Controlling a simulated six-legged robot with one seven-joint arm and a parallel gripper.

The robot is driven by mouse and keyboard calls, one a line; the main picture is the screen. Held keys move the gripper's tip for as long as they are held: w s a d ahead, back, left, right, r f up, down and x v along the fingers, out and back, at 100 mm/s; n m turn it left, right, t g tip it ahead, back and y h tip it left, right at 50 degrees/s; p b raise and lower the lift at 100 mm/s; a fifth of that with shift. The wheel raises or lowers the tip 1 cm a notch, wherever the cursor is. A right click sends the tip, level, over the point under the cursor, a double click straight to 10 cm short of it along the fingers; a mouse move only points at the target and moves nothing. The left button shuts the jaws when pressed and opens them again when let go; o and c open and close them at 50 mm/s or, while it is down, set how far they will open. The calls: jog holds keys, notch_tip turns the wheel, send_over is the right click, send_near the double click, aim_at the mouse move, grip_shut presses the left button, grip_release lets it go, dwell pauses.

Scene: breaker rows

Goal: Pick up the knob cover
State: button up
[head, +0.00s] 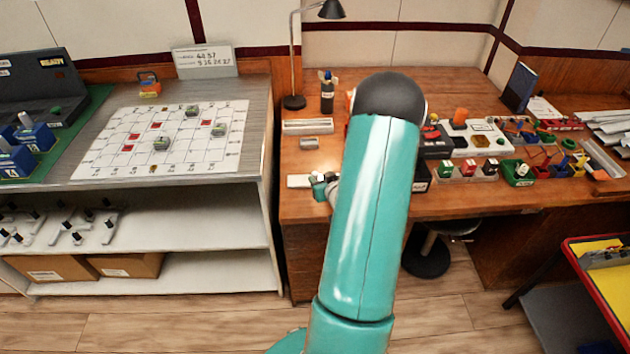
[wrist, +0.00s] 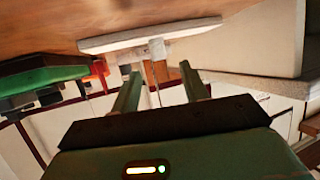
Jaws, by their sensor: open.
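My gripper (head: 321,184) is at the front left of the wooden desk, partly hidden behind my arm in the head view. In the wrist view my gripper (wrist: 160,71) has its two fingers apart with nothing clearly held between them. A small pale block (wrist: 157,49) shows just beyond the fingertips, against a white flat strip (wrist: 110,40). The strip also shows in the head view (head: 298,181) beside the gripper. I cannot tell for sure whether the pale block is the knob cover. No other thing is clearly recognisable as the cover.
The wooden desk (head: 450,83) carries a lamp (head: 293,102), a dark bottle (head: 327,95) and a grey block (head: 309,142). Coloured breaker parts (head: 490,168) crowd its right side. A grey shelf unit with a gridded sheet (head: 185,155) stands left. A red-edged yellow tray (head: 600,250) is lower right.

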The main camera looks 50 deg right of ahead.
aim_at(315, 172)
jog(key=x, duration=0.3)
jog(key=shift+w+d+f, duration=0.2)
jog(key=shift+w, duration=0.1)
jog(key=shift+c, duration=0.3)
grip_shut()
jog(key=shift+r, duration=0.15)
